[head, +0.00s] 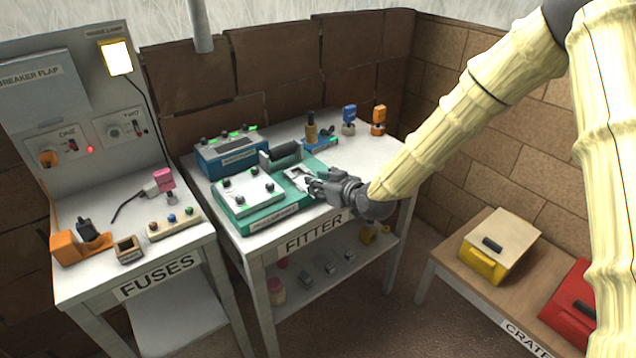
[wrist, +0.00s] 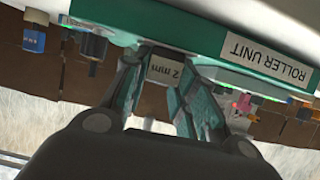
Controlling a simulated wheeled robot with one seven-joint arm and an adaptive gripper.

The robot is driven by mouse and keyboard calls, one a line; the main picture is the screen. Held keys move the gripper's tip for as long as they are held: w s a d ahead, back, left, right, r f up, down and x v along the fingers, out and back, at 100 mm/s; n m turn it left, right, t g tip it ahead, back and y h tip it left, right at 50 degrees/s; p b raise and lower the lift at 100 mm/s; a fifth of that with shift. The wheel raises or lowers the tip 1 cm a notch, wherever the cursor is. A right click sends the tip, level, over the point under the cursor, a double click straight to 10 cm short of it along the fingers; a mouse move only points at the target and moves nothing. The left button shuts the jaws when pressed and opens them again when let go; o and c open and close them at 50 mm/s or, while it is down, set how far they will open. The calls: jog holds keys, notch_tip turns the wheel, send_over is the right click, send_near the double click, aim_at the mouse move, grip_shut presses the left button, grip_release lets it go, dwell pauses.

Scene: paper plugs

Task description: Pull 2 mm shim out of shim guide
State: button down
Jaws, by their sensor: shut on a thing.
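My gripper (head: 312,184) is at the front right of the green roller unit (head: 262,222) on the fitter table. In the wrist view my gripper (wrist: 168,85) has its two fingers closed around a grey-white tab marked "2 mm", the 2 mm shim (wrist: 165,70). In that view the roller unit (wrist: 225,50) appears upside down, with its label beside the fingers. A pale plate with a dark slot, seemingly the shim guide (head: 297,174), lies just beyond the fingers in the head view. I cannot tell how much of the shim is inside it.
A blue box (head: 232,155) stands behind the roller unit. Orange and blue handled pieces (head: 378,120) stand at the table's back right. The fuses bench (head: 140,262) is at left. A yellow crate (head: 500,247) and a red crate (head: 575,305) sit on the low right bench.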

jog(key=shift+s+d+f, duration=0.1)
jog(key=shift+s+d, duration=0.55)
jog(key=shift+s, duration=0.25)
jog(key=shift+s+d+f, duration=0.1)
jog(key=shift+s+d, duration=0.55)
jog(key=shift+s, duration=0.25)
dwell(0.5)
jog(key=shift+s+d+r, duration=0.15)
jog(key=shift+s+d, duration=0.65)
jog(key=shift+s, duration=0.3)
